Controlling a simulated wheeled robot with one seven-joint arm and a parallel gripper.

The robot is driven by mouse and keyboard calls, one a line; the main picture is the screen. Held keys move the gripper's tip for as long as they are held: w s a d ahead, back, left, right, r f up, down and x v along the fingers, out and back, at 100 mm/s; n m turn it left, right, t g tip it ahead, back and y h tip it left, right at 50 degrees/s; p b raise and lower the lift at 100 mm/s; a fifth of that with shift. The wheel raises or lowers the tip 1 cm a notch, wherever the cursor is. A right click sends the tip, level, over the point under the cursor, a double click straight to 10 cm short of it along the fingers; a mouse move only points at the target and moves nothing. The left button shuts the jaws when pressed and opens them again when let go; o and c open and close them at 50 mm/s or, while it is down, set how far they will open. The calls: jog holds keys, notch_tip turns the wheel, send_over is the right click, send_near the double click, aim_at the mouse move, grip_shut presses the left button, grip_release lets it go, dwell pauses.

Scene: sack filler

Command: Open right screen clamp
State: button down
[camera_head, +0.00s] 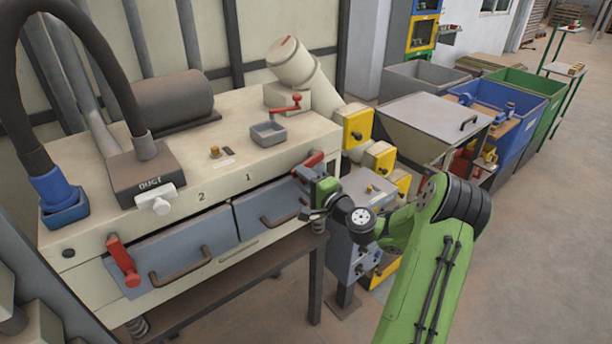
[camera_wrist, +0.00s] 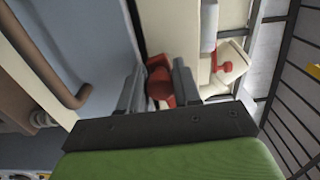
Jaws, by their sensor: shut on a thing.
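The right screen clamp (camera_head: 311,160) is a red lever at the right end of the cream machine's front, by the upper corner of the right drawer-like panel (camera_head: 262,210). My gripper (camera_head: 308,176) is at this clamp, and its body hides the clamp's lower part. In the wrist view my gripper (camera_wrist: 158,75) has its two grey fingers on either side of the red clamp (camera_wrist: 160,87), shut on it. A second, left red clamp (camera_head: 123,262) is on the left end of the same front.
Brown bar handles (camera_head: 180,268) stick out from the front panels. A grey tray (camera_head: 267,134) and a small brass knob (camera_head: 214,152) are on the machine top. Open floor lies further right.

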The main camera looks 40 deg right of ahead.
jog(key=shift+s+a+r+m+p, duration=0.1)
jog(key=shift+r+m+p, duration=0.25)
jog(key=shift+m+p, duration=0.3)
jog(key=shift+r+m+p, duration=0.3)
jog(key=shift+m+p, duration=0.25)
jog(key=shift+m, duration=0.2)
jog(key=shift+r, duration=0.1)
jog(key=c, duration=0.8)
grip_release()
jog(key=shift+r, duration=0.1)
jog(key=s+b, duration=0.3)
jog(key=s, duration=1.2)
jog(key=shift+s+d, duration=0.25)
jog(key=shift+s, duration=0.1)
